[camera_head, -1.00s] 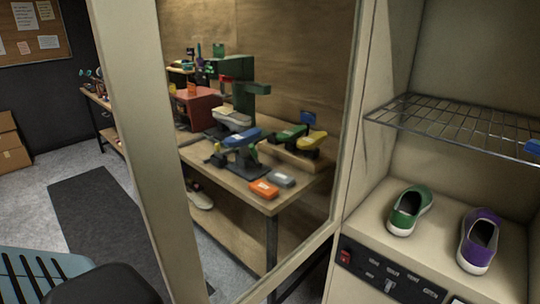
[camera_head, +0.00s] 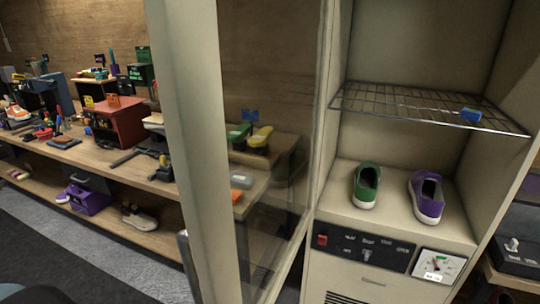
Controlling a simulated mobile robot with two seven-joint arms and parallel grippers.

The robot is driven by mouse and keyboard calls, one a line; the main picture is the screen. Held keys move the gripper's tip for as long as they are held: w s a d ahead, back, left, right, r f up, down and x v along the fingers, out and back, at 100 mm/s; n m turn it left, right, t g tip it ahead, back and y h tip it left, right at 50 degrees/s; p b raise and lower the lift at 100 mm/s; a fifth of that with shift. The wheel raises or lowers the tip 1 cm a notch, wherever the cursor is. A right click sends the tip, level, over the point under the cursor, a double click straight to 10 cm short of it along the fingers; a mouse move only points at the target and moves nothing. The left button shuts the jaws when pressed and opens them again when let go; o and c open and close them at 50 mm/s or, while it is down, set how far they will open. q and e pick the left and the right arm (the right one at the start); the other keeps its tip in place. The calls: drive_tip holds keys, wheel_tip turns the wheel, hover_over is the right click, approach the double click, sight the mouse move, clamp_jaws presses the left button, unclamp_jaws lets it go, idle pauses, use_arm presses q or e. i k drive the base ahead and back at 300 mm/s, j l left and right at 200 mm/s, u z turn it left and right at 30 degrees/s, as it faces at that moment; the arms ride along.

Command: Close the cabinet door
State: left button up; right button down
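The cabinet door (camera_head: 201,130), a cream frame around a clear glass pane, stands open in the head view. It hinges at the cabinet's left side and swings out toward me, seen at a steep angle. The cream cabinet (camera_head: 330,220) is open at the front. Inside, a green shoe (camera_head: 366,186) and a purple shoe (camera_head: 427,196) stand on its floor. A small grey piece shows at the door's outer edge, partly cut off from clear view. Neither gripper shows.
A wooden workbench (camera_head: 105,158) with tools and a red box (camera_head: 116,119) runs behind and left of the door. A control panel (camera_head: 366,248) with a red switch sits below the cabinet opening. A dark box (camera_head: 517,250) stands at the right.

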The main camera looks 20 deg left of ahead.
sight(183, 35)
drive_tip(key=k+j+z, duration=0.1)
drive_tip(key=j, duration=0.3)
drive_tip(key=k+j+z, duration=0.1)
drive_tip(key=j, duration=0.3)
drive_tip(key=k+j+z, duration=0.1)
drive_tip(key=j, duration=0.3)
drive_tip(key=k+j+z, duration=0.1)
drive_tip(key=j, duration=0.3)
